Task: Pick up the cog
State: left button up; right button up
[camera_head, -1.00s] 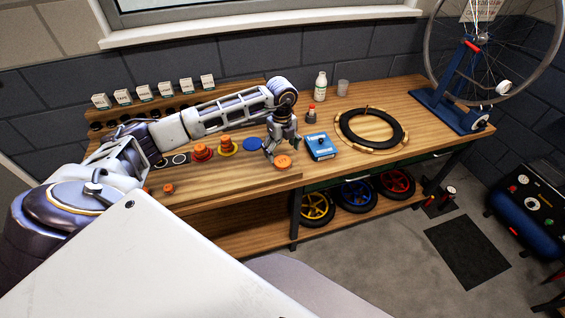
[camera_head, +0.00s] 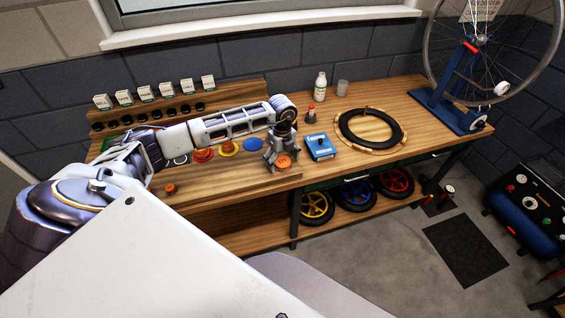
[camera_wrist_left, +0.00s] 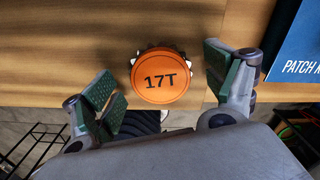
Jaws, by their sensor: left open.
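An orange cog (camera_wrist_left: 160,78) marked 17T sits at the front edge of the wooden bench in the left wrist view. It also shows in the head view (camera_head: 284,161), partly covered by the gripper. My left gripper (camera_wrist_left: 160,92) is open, pointing down, with its green finger pads apart on either side of the cog. In the head view my left gripper (camera_head: 281,163) is over the cog. I cannot tell whether the pads touch it. My right gripper is not in view.
A blue patch kit box (camera_head: 320,146) is close to the right of the gripper. A tyre (camera_head: 371,128) lies farther right. Other orange parts (camera_head: 203,155) are at left, including a small one (camera_head: 170,188). A white bottle (camera_head: 320,86) stands at the back.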

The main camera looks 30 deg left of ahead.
aim_at(282, 161)
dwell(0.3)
pick_arm(q)
jog(key=c, duration=1.1)
jog(key=shift+r, duration=0.1)
jog(key=shift+c, duration=0.2)
notch_tip(282, 161, up, 9)
jog(key=shift+f+b, duration=0.2)
jog(key=shift+b, duration=0.6)
jog(key=shift+r, duration=0.65)
